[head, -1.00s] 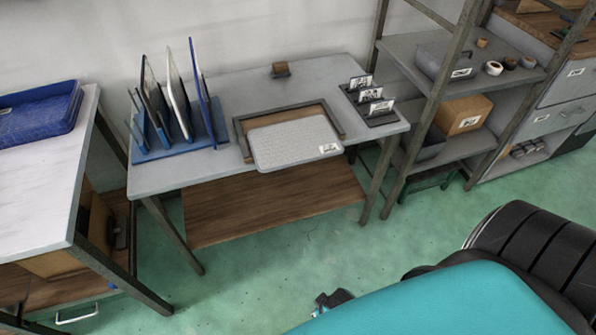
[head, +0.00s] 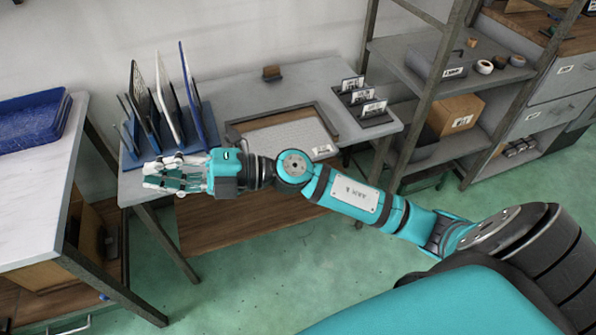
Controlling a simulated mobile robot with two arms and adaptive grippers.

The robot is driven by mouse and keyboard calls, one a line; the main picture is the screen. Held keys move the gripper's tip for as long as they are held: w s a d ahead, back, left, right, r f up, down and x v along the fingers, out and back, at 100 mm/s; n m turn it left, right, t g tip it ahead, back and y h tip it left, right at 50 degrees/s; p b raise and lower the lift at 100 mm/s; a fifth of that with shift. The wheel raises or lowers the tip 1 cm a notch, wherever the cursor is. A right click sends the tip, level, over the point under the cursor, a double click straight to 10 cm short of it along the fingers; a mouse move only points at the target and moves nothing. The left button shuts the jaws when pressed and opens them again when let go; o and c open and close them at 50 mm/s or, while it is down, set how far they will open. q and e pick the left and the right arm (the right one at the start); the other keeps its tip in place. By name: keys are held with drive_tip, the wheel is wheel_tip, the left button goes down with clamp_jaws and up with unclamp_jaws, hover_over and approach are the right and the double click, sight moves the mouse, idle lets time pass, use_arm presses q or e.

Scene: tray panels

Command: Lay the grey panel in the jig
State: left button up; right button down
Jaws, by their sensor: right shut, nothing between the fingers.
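The grey panel (head: 295,135) is a light, speckled sheet with a small white label at its front right corner. It lies over the front part of the jig (head: 328,121), a dark frame with a brown bed. A strip of brown bed shows behind the panel. My right forearm hides the panel's front left part, and I cannot tell whether it lies flat. My right gripper (head: 165,178) is shut and empty, left of the jig and in front of the blue rack (head: 134,160). My left gripper is not in view.
The rack holds several upright panels (head: 165,95). A black stand (head: 364,119) with labelled cards is at the table's right, and a brown block (head: 271,73) at the back. A shelf unit (head: 425,90) stands right, a side table with a blue tray (head: 35,122) left.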

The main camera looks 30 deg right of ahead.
drive_tip(key=d+f+n+g+h, duration=0.65)
drive_tip(key=d+f+h, duration=0.2)
drive_tip(key=f, duration=0.45)
drive_tip(key=w+d+f+m+g+h, duration=0.1)
drive_tip(key=d+f+m+g+h, duration=0.15)
drive_tip(key=d+h, duration=1.3)
drive_tip(key=w+d+f+y+p, duration=0.1)
drive_tip(key=w+d+f+y, duration=0.3)
drive_tip(key=f, duration=0.5)
drive_tip(key=shift+w+d+f+m+t+y, duration=0.15)
drive_tip(key=shift+d+f+m+t+y, duration=0.15)
drive_tip(key=shift+d+y, duration=0.7)
